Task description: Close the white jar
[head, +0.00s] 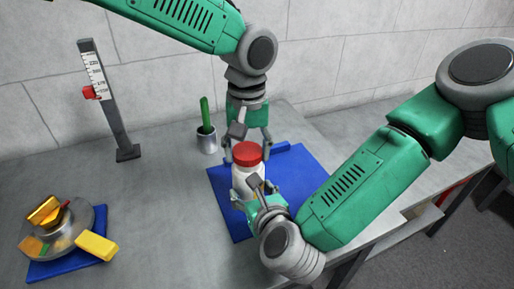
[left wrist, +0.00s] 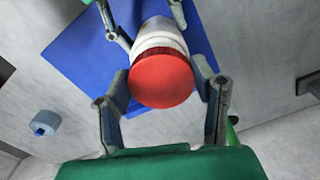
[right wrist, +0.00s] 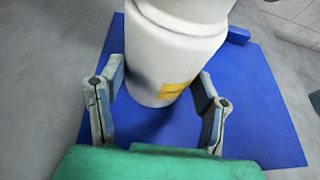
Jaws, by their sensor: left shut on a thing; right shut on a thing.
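The white jar (head: 242,181) stands upright on the blue mat (head: 300,170). A red lid (head: 247,154) is at its mouth, and I cannot tell how tightly it sits. My left gripper (head: 247,146) comes from above and behind and is shut on the lid; in the left wrist view the lid (left wrist: 160,80) lies between its fingers. My right gripper (head: 253,192) is shut on the jar's body from the front right. In the right wrist view the jar (right wrist: 172,55) is between the fingers, with a yellow label (right wrist: 176,89); its top is out of frame.
A grey cup (head: 207,142) with a green-handled tool stands behind left of the mat. A scale post (head: 109,100) with a red slider stands at the back left. A round dish (head: 45,240) with coloured pieces and a yellow block (head: 97,246) are at the front left. The table between is clear.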

